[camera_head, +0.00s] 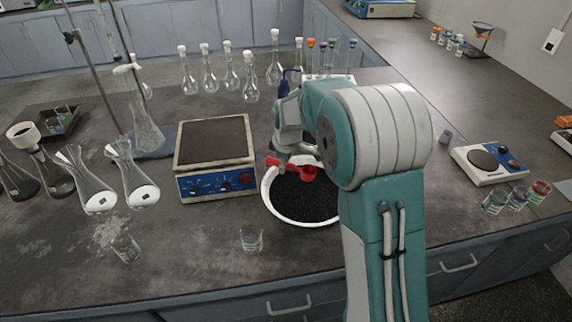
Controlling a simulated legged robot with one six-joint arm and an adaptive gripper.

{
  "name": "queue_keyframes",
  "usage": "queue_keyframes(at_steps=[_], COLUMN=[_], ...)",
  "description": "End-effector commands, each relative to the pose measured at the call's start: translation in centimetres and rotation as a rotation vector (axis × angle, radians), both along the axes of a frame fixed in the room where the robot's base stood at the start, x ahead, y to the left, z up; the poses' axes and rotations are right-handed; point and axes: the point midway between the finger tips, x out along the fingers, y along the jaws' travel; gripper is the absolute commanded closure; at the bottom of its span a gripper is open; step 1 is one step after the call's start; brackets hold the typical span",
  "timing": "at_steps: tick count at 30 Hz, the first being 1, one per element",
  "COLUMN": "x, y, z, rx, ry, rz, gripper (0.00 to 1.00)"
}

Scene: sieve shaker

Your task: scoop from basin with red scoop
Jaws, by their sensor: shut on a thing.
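A white-rimmed round basin (272,206) filled with dark granular material stands near the middle front of the bench, partly hidden by my arm. The red scoop (308,172) is above the basin's far part, its bowl over the dark material. My gripper (281,160) is shut on the handle of the red scoop at the basin's far left side. The fingertips are small and partly hidden. I cannot tell whether the scoop's bowl touches the material or holds any.
A hotplate (215,155) stands close left of the basin. A glass beaker (251,238) stands near the front edge. Several stoppered flasks (230,75) and a test tube rack (328,77) stand behind. Conical flasks (130,180) crowd the left. A small balance (489,163) stands right.

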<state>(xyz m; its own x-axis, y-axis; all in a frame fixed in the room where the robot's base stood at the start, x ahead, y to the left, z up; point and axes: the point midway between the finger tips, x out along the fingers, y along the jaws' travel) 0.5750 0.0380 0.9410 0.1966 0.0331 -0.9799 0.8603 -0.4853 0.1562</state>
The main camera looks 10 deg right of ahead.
Motion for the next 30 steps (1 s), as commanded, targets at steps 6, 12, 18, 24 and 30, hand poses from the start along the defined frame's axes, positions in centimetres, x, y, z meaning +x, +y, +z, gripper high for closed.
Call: queue_keyframes(at_steps=[6,12,18,24,30], x=[0.0,0.2,0.2,0.3,0.3], y=[0.0,0.2,0.4,0.6,0.7], z=[0.3,0.6,0.3,-0.3,-0.9], rx=[0.122,0.225,0.31,0.39,0.471], ry=[-0.062,-0.116,-0.16,-0.199,-0.24], rz=[-0.004,-0.004,-0.002,-0.003,-0.003], gripper=[1.0,1.0,1.0,1.0,1.0])
